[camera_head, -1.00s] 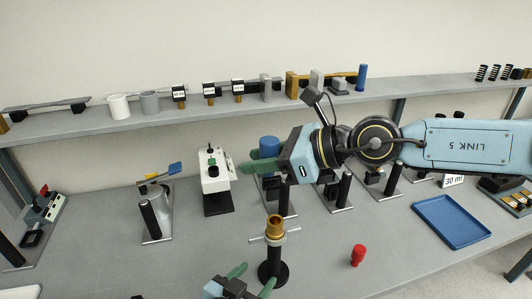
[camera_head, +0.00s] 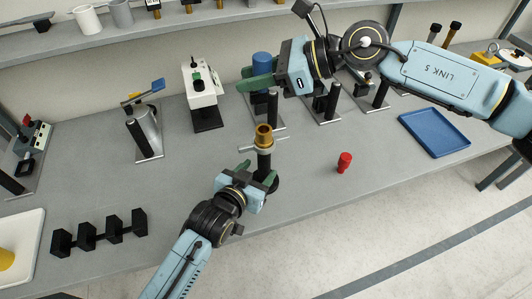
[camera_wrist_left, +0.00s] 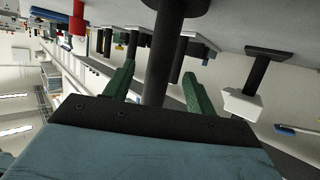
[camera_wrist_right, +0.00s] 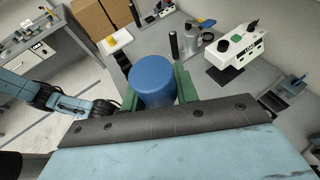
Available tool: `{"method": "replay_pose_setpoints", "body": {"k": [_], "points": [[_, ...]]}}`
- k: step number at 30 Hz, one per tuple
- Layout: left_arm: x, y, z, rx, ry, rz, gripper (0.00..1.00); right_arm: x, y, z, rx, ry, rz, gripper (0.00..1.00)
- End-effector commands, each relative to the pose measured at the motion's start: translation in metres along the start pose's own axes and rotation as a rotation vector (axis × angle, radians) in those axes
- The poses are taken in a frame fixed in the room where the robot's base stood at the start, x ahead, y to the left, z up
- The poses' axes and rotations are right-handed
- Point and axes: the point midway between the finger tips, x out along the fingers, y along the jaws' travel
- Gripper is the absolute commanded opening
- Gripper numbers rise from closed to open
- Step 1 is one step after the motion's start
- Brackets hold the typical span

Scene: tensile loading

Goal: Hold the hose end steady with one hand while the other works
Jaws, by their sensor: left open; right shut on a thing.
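A brass-coloured hollow fitting (camera_head: 264,133) with a silver crossbar tops a black upright post on a round base; I take it for the hose end. My left gripper (camera_head: 257,172) is open, its green fingers on either side of the post below the crossbar. In the left wrist view the black post (camera_wrist_left: 163,60) stands between the parted fingers, with gaps at both sides. My right gripper (camera_head: 262,82) is shut on a blue cylinder (camera_wrist_right: 152,78) at the back of the bench. The hose itself cannot be made out.
A red piece (camera_head: 344,162) stands right of the post, and a blue tray (camera_head: 433,132) lies farther right. A white device (camera_head: 202,90) and a metal canister (camera_head: 148,130) stand behind. A black rack (camera_head: 98,232) sits front left. The bench between post and tray is mostly clear.

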Motion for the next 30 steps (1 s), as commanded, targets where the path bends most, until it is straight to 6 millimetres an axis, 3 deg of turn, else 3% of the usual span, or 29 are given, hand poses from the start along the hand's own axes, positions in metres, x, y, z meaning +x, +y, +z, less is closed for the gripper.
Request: {"method": "replay_pose_setpoints", "body": {"k": [6,12,25,30], "points": [[0.036,0.001,-0.001,0.0,0.001,0.001,0.56,0.0,0.0,0.0,0.0,0.0,0.0,0.08],[0.055,0.0,-0.001,-0.001,0.002,0.0,0.56,0.0,0.0,0.0,0.0,0.0,0.0,0.08],[0.061,0.0,0.0,0.0,0.001,0.0,0.56,0.0,0.0,0.001,0.0,-0.001,0.0,0.08],[0.061,0.0,0.0,0.0,0.001,0.001,0.34,0.0,0.0,0.001,0.0,-0.001,0.0,0.08]]}}
